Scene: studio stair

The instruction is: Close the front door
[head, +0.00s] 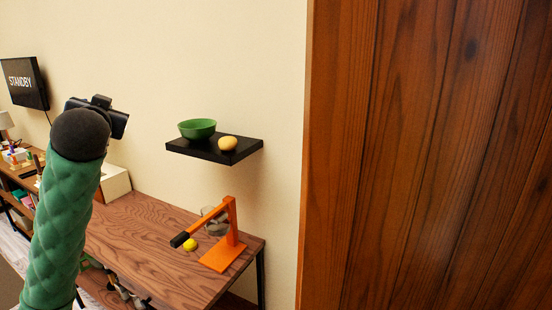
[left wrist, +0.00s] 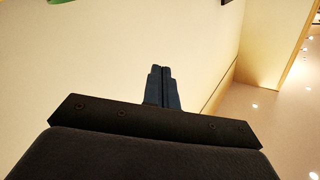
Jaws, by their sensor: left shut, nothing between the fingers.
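The door (head: 425,155) is a large brown wooden panel of vertical planks. It fills the right part of the head view, close to me, and its handle and latch are not in view. My left arm comes up at the left of the head view, with its dark wrist at the top and the fingers not clearly visible there. In the left wrist view my left gripper (left wrist: 162,72) is shut and empty, with a pale wall beyond it. It is well to the left of the door in the head view. My right gripper is in neither view.
A wooden table (head: 140,235) along the wall bears an orange lever stand (head: 225,250) and a yellow ball (head: 190,244). Above it, a black shelf (head: 215,150) holds a green bowl (head: 197,128) and a tan round object (head: 228,143). A screen (head: 24,83) hangs far left.

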